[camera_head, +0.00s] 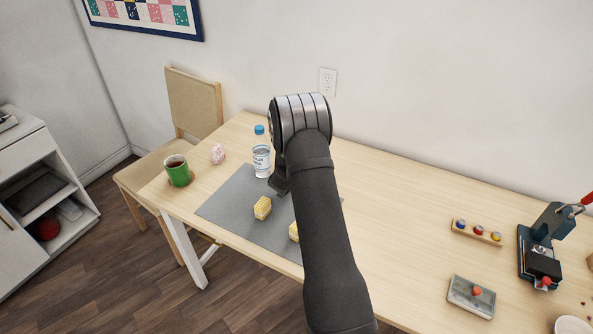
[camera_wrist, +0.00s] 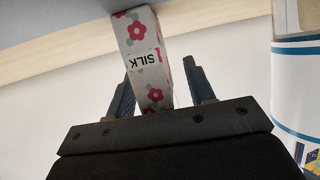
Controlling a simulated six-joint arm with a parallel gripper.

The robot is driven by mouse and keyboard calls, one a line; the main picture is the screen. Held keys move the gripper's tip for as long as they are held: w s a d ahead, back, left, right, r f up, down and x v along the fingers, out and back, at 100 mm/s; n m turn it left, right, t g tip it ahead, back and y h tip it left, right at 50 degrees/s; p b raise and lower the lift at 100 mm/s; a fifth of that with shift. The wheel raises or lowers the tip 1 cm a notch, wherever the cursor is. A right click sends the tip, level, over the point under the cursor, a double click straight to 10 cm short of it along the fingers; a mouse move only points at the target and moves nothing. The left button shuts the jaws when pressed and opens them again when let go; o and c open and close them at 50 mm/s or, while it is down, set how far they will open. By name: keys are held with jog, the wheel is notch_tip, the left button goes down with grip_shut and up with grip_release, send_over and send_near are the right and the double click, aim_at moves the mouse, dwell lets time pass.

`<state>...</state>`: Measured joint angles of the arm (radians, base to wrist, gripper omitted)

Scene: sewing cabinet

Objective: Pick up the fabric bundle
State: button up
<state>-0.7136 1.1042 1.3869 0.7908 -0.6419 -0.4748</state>
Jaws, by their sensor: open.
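In the wrist view, a white fabric bundle (camera_wrist: 143,55) with pink flowers and a "SILK" label stands between the two fingers of my gripper (camera_wrist: 160,75). The fingers are open, one on each side of it. I cannot tell whether either finger touches it. In the head view, my arm hides this bundle and most of my gripper (camera_head: 280,181), which is over the grey mat (camera_head: 231,199). Two yellow, folded-looking blocks lie on the mat: one (camera_head: 262,208) in plain view, the other (camera_head: 293,232) partly behind my arm.
A water bottle (camera_head: 262,160) stands close left of my gripper, and at the right in the wrist view (camera_wrist: 296,90). A green mug (camera_head: 178,172) and a pink crumpled item (camera_head: 218,154) are further left. A press (camera_head: 541,250) and spool tray (camera_head: 477,232) are far right.

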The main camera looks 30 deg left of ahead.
jog(key=c, duration=1)
jog(key=shift+r, duration=0.1)
jog(key=shift+c, duration=0.2)
